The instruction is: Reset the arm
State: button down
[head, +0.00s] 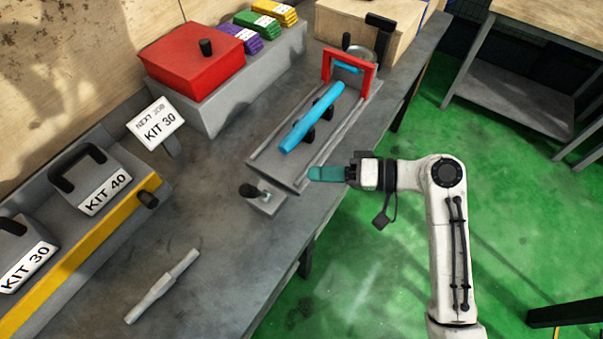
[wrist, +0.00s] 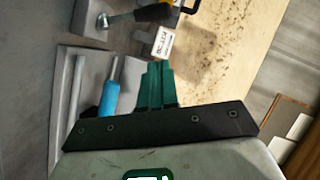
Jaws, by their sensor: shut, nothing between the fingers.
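My white arm reaches in from the lower right of the head view. My gripper (head: 312,174) has teal fingers that are shut and empty, just above the front end of the grinder bed (head: 262,160). In the wrist view the fingers of my gripper (wrist: 157,85) are together with nothing between them. A blue cylindrical workpiece (head: 311,118) lies on black supports along the bed, apart from my gripper. It also shows in the wrist view (wrist: 107,100), left of the fingers.
A red frame (head: 371,80) stands over the bed's far part. A lever box (head: 266,201) sits near the bed. A grey stepped shaft (head: 163,287) lies on the bench. A red lidded box (head: 190,62) and kit holders (head: 104,194) line the wall. Green floor lies open at right.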

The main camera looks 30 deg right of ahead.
jog(key=shift+v, duration=0.85)
jog(key=shift+f, duration=0.15)
jog(key=s+f+n+g+h, duration=0.2)
jog(key=s+f+g+h, duration=0.6)
jog(key=s+f, duration=0.5)
jog(key=s+d+h, duration=0.1)
jog(key=s+d+g+h, duration=0.1)
jog(key=s, duration=0.1)
jog(key=s+n+h, duration=0.1)
jog(key=shift+s+d+f+g+h, duration=0.2)
jog(key=shift+d+f+g+h, duration=0.1)
jog(key=shift+d, duration=0.1)
